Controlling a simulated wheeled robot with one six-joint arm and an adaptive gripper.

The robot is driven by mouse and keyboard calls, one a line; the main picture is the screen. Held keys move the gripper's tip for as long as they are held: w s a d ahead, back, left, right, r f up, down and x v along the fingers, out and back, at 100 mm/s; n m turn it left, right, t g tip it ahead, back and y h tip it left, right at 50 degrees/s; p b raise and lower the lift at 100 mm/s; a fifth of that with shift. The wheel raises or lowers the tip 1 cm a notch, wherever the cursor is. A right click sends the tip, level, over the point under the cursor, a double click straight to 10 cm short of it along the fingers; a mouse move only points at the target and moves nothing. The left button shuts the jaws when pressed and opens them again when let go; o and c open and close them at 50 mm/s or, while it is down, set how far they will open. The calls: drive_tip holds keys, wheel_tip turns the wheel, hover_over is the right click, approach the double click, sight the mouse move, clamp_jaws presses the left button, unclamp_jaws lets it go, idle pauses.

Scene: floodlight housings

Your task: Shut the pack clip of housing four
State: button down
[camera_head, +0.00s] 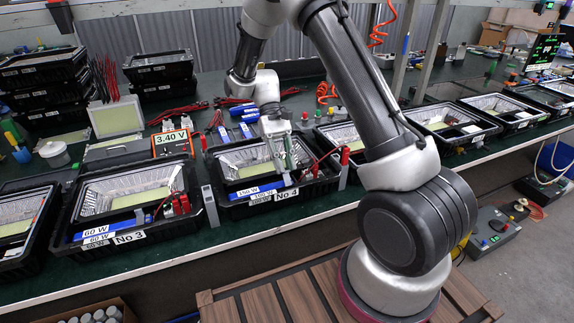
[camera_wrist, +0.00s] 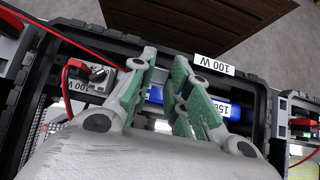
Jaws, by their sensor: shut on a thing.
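Housing four (camera_head: 213,172) is a black tray with a bright reflector, marked No 4 in the head view. A blue pack (camera_head: 250,191) marked 150 W lies along its front side; it also shows under my fingers in the wrist view (camera_wrist: 218,108). The front rim bears a 100 W label (camera_wrist: 214,65). My gripper (camera_head: 280,176) reaches down over this front side, its green-padded fingers (camera_wrist: 164,62) close together across the pack. They appear shut on the pack clip, which is mostly hidden between them. I cannot tell the clip's position.
Housing three (camera_head: 70,222) stands to the left, more housings to the right. A meter reading 3.40 V (camera_head: 172,140) stands behind.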

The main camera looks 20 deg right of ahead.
sight(286, 175)
drive_tip(key=g, duration=0.1)
drive_tip(key=w+f+g, duration=0.1)
drive_tip(key=shift+w+f+g, duration=0.1)
drive_tip(key=shift+w+g, duration=0.2)
drive_tip(key=shift+w+f+g, duration=0.3)
drive_tip(key=shift+f+g, duration=0.05)
drive_tip(key=shift+g, duration=0.35)
drive_tip(key=shift+w+f+g, duration=0.25)
drive_tip(key=shift+f+g, duration=0.05)
drive_tip(key=shift+g, duration=0.4)
drive_tip(key=c, duration=1.4)
unclamp_jaws()
drive_tip(key=shift+o, duration=0.2)
drive_tip(key=shift+r, duration=0.1)
